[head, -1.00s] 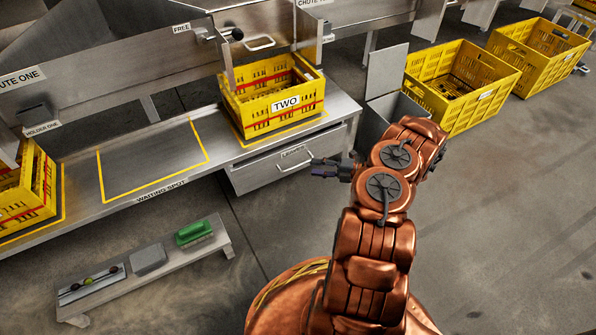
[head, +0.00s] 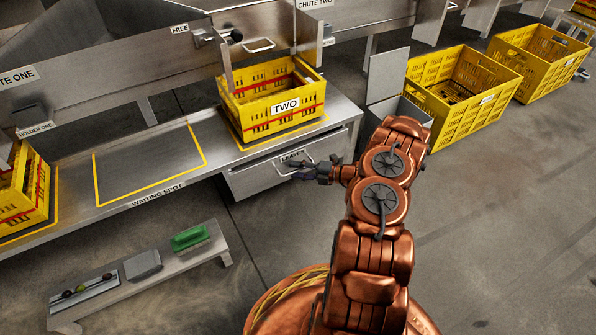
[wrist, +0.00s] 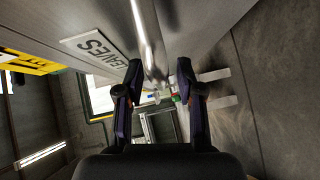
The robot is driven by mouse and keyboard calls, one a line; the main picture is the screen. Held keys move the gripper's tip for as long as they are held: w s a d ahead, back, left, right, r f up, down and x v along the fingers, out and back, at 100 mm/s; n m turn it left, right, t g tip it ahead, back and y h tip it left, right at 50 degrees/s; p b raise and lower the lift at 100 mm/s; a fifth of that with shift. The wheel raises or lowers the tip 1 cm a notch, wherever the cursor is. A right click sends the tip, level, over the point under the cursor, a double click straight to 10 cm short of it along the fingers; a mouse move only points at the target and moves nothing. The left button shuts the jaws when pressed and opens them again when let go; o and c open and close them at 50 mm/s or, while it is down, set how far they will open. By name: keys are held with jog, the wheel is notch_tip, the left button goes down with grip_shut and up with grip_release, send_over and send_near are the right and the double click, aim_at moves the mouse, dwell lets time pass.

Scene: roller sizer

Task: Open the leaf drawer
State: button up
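The leaf drawer (head: 255,180) is a steel drawer under the right end of the bench and looks shut. Its "LEAVES" label shows in the wrist view (wrist: 92,47), partly covered in the head view. Its bar handle (wrist: 146,35) runs into the space between my fingertips in the wrist view. My gripper (head: 300,172) is at the drawer's front, by the handle. In the wrist view my gripper (wrist: 160,72) has its two fingers apart, one on each side of the bar. I cannot tell whether either finger touches it.
A yellow crate labelled TWO (head: 285,108) stands on the bench (head: 225,150) above the drawer. A low steel stand (head: 205,255) with a green brush (head: 189,237) is at lower left. Yellow crates (head: 460,95) stand at right.

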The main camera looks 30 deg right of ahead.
jog(key=shift+c, duration=0.3)
grip_shut()
dwell(0.3)
